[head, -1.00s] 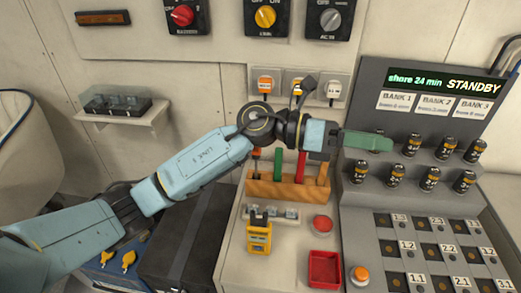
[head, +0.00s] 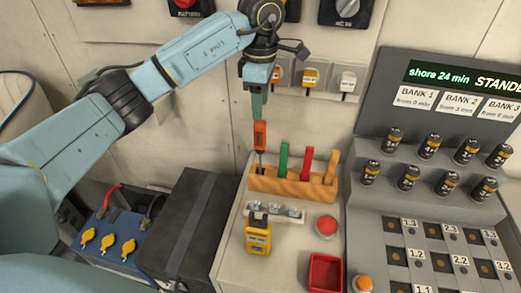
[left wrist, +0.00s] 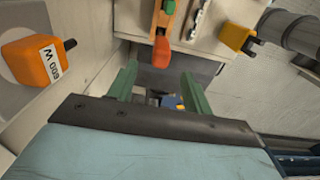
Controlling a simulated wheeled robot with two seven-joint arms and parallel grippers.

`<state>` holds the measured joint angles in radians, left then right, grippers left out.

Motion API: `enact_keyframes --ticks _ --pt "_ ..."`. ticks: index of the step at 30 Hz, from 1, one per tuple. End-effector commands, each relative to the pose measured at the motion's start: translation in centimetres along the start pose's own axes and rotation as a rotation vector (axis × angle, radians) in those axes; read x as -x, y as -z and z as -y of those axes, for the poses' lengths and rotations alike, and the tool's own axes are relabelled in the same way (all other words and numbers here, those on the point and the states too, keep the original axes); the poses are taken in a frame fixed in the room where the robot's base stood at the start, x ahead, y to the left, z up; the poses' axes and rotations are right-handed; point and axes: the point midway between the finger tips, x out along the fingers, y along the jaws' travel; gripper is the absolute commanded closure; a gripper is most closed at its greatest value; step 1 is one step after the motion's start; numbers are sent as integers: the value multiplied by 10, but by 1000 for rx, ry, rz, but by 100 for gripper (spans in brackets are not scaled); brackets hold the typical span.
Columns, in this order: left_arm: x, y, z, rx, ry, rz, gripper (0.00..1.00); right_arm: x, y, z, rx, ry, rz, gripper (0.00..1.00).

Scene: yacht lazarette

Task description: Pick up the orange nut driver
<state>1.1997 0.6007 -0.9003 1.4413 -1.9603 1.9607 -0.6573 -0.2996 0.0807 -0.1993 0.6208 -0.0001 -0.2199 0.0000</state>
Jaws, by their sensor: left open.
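The orange nut driver (head: 260,136) stands upright at the left end of the wooden rack (head: 291,187), its shaft down in the rack. My left gripper (head: 257,112) points down just above its handle, jaws open and empty. In the left wrist view the orange handle (left wrist: 162,52) shows at the top, just beyond the gap between the green fingers (left wrist: 158,70). The handle appears outside the jaws; I cannot tell whether anything touches. My right gripper is out of view.
Green (head: 283,161), red (head: 306,163) and wooden-coloured (head: 331,166) handles stand in the same rack. Plugs (head: 311,79) sit on the wall behind. A yellow device (head: 258,236) and red tray (head: 325,272) are in front. A battery panel (head: 440,150) stands right.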

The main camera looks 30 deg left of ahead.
Motion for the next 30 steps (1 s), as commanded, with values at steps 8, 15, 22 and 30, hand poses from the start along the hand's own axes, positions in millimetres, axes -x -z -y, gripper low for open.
enact_keyframes --ticks 8,15,22,30 --pt "-31 0 0 0 -1 3 50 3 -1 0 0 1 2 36" --pt "-61 0 3 -1 4 3 50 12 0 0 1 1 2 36" --pt "-83 0 2 0 -1 4 50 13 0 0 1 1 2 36" --pt "-84 0 2 0 -2 4 57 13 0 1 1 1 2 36"
